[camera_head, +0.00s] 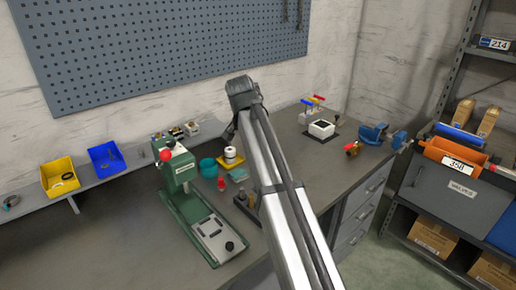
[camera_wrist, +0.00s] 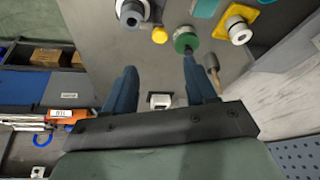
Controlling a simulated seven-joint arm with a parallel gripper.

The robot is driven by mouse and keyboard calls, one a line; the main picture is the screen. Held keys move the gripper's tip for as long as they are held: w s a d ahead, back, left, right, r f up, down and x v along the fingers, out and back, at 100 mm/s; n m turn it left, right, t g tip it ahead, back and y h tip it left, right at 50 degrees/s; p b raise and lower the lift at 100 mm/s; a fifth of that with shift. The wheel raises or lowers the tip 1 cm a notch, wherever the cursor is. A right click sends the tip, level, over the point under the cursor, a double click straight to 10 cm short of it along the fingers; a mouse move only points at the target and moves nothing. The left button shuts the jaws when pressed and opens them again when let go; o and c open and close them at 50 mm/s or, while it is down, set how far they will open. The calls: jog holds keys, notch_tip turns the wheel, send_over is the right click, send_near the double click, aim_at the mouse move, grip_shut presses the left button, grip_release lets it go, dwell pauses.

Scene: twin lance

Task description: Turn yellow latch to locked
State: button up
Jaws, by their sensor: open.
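I cannot pick out a yellow latch for certain. At the back of the bench in the head view, a small group of coloured handles (camera_head: 313,101) shows red, blue and some yellow; it is too small to read its position. In the wrist view, a round yellow piece (camera_wrist: 160,35) lies beyond the fingertips, between a grey-blue cylinder and a green round part. My gripper (camera_wrist: 160,68) is open, its two dark blue fingers apart, with nothing gripped. In the head view my arm hides part of the bench.
A green press (camera_head: 190,195) stands mid-bench, near a yellow square base (camera_head: 230,163) with a white ring. A white-topped box (camera_head: 321,129) and a blue vise (camera_head: 373,133) are at right. Yellow (camera_head: 59,177) and blue (camera_head: 106,159) bins stand left. Shelving is at far right.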

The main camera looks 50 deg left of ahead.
jog(key=shift+v, duration=0.75)
